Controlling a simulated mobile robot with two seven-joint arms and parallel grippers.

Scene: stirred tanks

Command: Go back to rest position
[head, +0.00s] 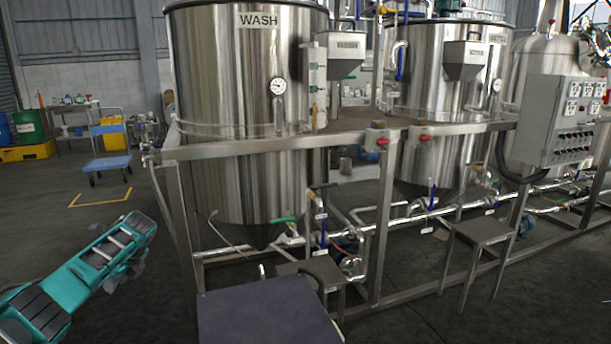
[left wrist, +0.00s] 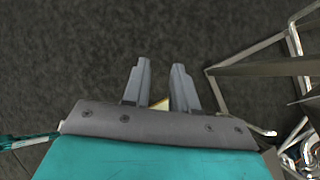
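My left arm comes in from the lower left of the head view, teal with dark panels, over the open floor left of the WASH tank. Its gripper (head: 122,272) shows only as blurred grey parts below the arm's far end. In the left wrist view the two grey fingers (left wrist: 161,66) stand apart with a gap between them. My right arm and right gripper are in neither view.
The steel WASH tank (head: 225,90) stands in a metal frame (head: 270,147) right of my left arm. The frame's bars (left wrist: 265,68) show right of the fingers. A blue cart (head: 108,163) and yellow floor marking (head: 100,203) lie behind. Floor around the arm is clear.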

